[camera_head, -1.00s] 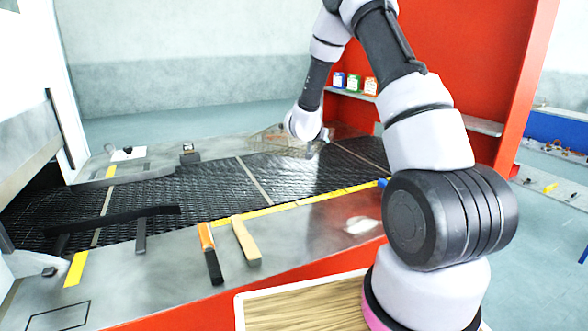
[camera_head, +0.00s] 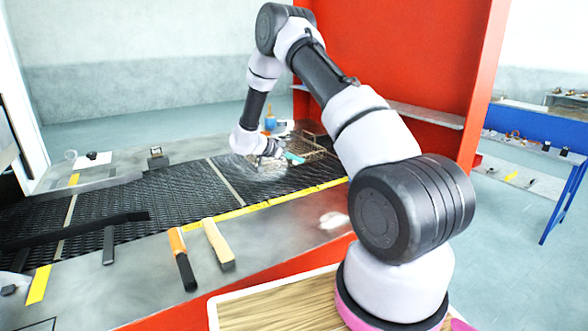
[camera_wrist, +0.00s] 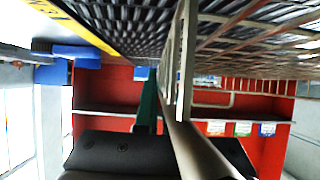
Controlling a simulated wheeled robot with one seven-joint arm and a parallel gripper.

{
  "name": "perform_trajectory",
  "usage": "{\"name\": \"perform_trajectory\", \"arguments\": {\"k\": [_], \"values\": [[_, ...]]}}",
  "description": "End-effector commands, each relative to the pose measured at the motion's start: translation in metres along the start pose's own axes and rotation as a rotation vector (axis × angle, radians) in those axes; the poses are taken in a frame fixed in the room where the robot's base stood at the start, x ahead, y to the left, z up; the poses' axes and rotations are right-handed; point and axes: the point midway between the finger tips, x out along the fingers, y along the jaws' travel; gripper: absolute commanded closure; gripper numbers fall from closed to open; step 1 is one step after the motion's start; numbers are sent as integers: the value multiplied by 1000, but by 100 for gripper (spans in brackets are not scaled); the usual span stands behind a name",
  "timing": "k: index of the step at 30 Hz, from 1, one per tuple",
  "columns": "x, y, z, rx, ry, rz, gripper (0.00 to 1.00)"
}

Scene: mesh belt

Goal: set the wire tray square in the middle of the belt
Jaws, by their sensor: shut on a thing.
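The wire tray (camera_head: 312,151), a thin metal grid basket, is at the far right part of the black mesh belt (camera_head: 175,188). In the wrist view its metal bars (camera_wrist: 187,65) fill the upper right, close to the camera, with belt mesh behind. My gripper (camera_head: 275,151) is at the tray's left side and is shut on it. The fingertips are small in the head view and the exact grip is partly hidden. I cannot tell whether the tray touches the belt.
A yellow line (camera_head: 262,204) runs along the belt's near edge. An orange-and-black tool (camera_head: 181,255) and a wooden-handled brush (camera_head: 217,243) lie on the near metal ledge. A dark bar (camera_head: 75,228) crosses the belt at left. A red panel (camera_head: 410,65) stands behind. The middle belt is clear.

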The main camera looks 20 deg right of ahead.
Motion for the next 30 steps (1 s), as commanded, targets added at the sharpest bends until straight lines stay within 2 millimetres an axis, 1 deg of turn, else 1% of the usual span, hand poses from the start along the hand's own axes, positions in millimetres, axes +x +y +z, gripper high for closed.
{"name": "perform_trajectory", "arguments": {"k": [2, 9, 20, 21, 22, 23, 30], "values": [[3, 0, 5, 1, 1, 0, 100], [18, 0, 32, 0, 0, -1, 100], [19, 0, 35, 1, 1, -1, 100], [20, 1, 36, 0, 0, 0, 82], [20, 1, 36, 0, 0, 0, 71], [20, 1, 36, 0, 0, 0, 64], [20, 1, 36, 0, 0, 0, 64]]}}
